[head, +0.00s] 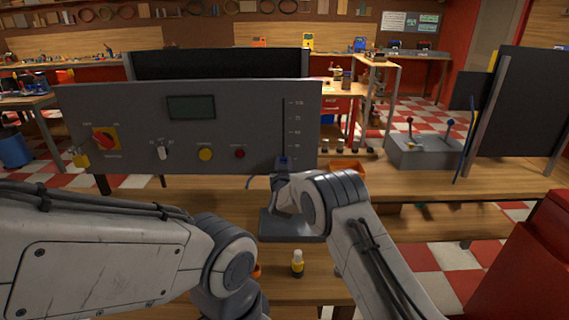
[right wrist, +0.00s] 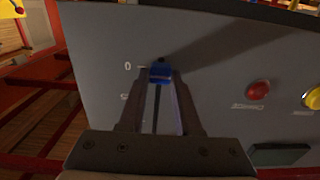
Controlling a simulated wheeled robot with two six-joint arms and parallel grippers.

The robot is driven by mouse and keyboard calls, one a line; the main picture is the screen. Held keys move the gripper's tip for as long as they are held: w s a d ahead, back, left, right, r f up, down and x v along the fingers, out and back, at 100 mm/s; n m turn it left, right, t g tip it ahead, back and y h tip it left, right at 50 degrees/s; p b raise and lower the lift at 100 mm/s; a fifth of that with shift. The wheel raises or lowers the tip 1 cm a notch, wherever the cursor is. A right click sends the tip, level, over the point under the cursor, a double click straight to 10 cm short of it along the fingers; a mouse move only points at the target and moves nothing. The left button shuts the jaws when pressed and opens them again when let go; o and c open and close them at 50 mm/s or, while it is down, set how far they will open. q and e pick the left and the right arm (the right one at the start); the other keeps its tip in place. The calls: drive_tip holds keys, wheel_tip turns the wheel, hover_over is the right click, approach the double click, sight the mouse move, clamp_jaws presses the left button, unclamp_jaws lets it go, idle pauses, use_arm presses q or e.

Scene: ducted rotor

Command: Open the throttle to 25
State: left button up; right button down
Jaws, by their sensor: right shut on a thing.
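The grey control panel (head: 120,120) stands upright on the bench. At its right end is the throttle's vertical slot (head: 285,125) with a scale from 100 at the top downward. The blue throttle knob (head: 283,159) sits at the slot's bottom end. In the right wrist view, turned upside down, the knob (right wrist: 160,73) is level with the 0 mark (right wrist: 128,66). My right gripper (right wrist: 160,80) is shut on the knob, a finger on each side; it also shows in the head view (head: 283,168). My left arm crosses the lower left; its gripper is not visible.
The panel also carries a dark display (head: 191,107), a red rotary switch (head: 105,139), a toggle (head: 163,152), a yellow button (head: 205,153) and a red button (head: 239,153). A small yellow bottle (head: 297,264) stands near the front. A grey lever box (head: 425,152) is at right.

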wheel_tip(320, 180, up, 5)
drive_tip(key=shift+r, duration=0.15)
drive_tip(key=shift+f, duration=0.25)
drive_tip(key=c, duration=0.6)
unclamp_jaws()
drive_tip(key=b, duration=0.3)
approach(283, 144)
drive_tip(key=shift+s+f, duration=0.1)
drive_tip(key=shift+s, duration=1.85)
